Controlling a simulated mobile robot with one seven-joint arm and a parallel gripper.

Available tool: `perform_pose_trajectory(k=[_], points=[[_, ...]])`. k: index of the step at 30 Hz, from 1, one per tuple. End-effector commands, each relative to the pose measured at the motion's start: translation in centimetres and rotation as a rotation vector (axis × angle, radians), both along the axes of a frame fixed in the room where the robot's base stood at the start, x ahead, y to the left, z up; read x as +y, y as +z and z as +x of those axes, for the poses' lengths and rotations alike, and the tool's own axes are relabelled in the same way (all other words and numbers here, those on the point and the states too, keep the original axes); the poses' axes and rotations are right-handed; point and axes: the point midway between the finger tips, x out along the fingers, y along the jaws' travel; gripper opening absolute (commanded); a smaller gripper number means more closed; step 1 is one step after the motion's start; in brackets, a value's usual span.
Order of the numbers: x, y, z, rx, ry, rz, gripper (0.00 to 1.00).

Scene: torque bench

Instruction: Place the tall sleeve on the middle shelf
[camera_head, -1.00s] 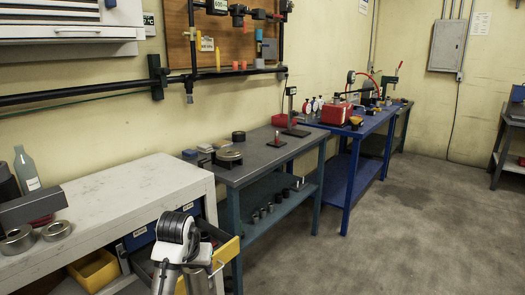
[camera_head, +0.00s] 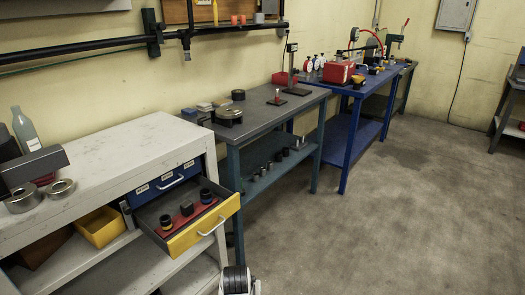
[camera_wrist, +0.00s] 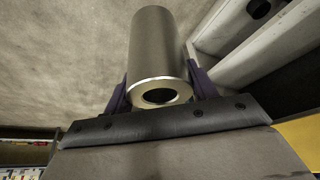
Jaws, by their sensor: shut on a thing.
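In the wrist view my gripper (camera_wrist: 158,92) is shut on a tall grey metal sleeve (camera_wrist: 153,45), with one dark finger on each side. The sleeve's bright end ring and dark bore face the camera. The floor shows behind it. In the head view the sleeve and my fingers do not show; only a dark ribbed part of my arm is at the bottom edge. The lower shelf (camera_head: 255,190) of the teal-legged middle bench shows, with several short dark sleeves (camera_head: 279,157) standing on it. No shelf carries a label that I can read.
A white bench (camera_head: 110,175) stands at the left, with an open yellow-fronted drawer (camera_head: 204,228) holding dark parts. A yellow bin (camera_head: 100,227) sits beneath its top. A blue bench (camera_head: 350,105) stands beyond the middle one. The floor (camera_head: 380,230) at right is clear.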

Motion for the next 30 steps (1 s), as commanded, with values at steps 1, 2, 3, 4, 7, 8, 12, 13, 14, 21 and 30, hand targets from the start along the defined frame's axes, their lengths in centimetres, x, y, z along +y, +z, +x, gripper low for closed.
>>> perform_pose_trajectory(k=[1, 2, 3, 4, 7, 8, 12, 13, 14, 21, 30], points=[[-0.9, -1.2, -0.4, -0.004, -0.001, -0.004, 0.00], [-1.3, -2.0, -0.7, -0.002, -0.001, -0.004, 0.00], [-1.9, -3.3, -1.1, -0.001, -0.001, -0.004, 0.00], [-2.4, -4.2, -1.4, -0.001, 0.001, -0.004, 0.00], [-3.9, -7.2, -2.3, -0.002, 0.001, -0.003, 0.00], [-4.2, -7.9, -2.5, -0.003, 0.001, -0.002, 0.00], [-5.5, -10.8, -3.3, -0.006, 0.007, 0.000, 0.00], [-5.7, -11.1, -3.4, -0.008, 0.006, 0.002, 0.00], [-5.9, -11.5, -3.5, -0.008, 0.006, 0.002, 0.00], [-6.0, -11.9, -3.5, -0.011, 0.009, 0.003, 0.00], [-6.1, -11.9, -3.5, -0.011, 0.006, 0.002, 0.00]])
